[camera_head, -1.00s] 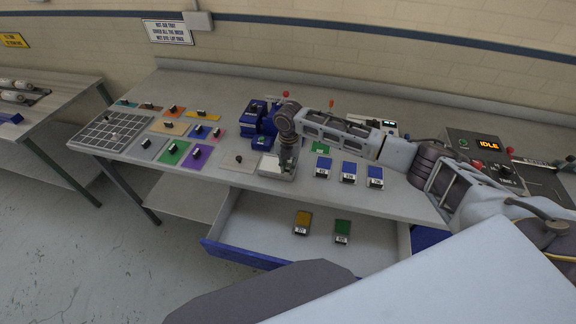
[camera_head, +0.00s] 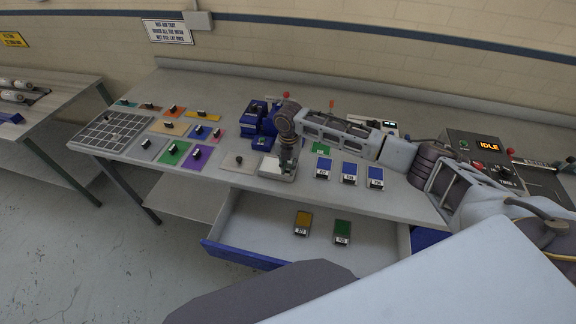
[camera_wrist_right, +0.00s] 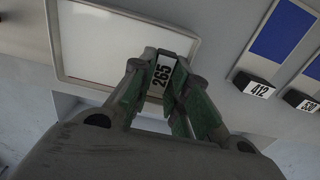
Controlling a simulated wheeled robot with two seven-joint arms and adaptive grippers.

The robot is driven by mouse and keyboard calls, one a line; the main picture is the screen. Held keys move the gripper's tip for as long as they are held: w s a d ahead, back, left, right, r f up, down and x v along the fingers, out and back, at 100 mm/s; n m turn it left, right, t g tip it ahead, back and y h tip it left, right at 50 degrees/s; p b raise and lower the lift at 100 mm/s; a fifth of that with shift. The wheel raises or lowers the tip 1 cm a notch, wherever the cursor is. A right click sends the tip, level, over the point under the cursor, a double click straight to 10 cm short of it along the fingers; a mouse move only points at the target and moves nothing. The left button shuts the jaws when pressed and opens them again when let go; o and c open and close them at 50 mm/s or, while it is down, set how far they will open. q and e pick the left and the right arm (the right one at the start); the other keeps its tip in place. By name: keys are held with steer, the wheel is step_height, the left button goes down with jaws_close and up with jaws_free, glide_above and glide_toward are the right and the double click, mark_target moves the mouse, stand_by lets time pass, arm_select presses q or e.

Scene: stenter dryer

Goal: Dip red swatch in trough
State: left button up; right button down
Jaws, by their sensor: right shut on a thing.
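My right gripper (camera_head: 286,168) points down over a shallow pale tray (camera_head: 264,175) with a light rim, near the front edge of the bench. This tray, which looks like the trough, also shows in the right wrist view (camera_wrist_right: 100,45). There the right gripper (camera_wrist_right: 162,78) is shut on a dark tag block labelled 265 (camera_wrist_right: 163,70), at the tray's near rim. The cloth under this block is hidden, so I cannot tell its colour or whether it touches the tray. My left gripper is not in view.
Three blue swatches (camera_head: 349,170) lie to the right of the tray. An open drawer (camera_head: 262,225) below holds a yellow and a green swatch. A control box (camera_head: 478,155) reads IDLE.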

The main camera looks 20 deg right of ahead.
steer(key=shift+s+d+r+p, duration=0.1)
steer(key=shift+d+r+p, duration=0.1)
steer(key=shift+r, duration=0.4)
steer(key=shift+d+r+p, duration=0.1)
steer(key=shift+r+p, duration=0.1)
steer(key=shift+r, duration=0.35)
steer(key=shift+a+r, duration=0.2)
steer(key=shift+r, duration=0.95)
steer(key=shift+r, duration=1.5)
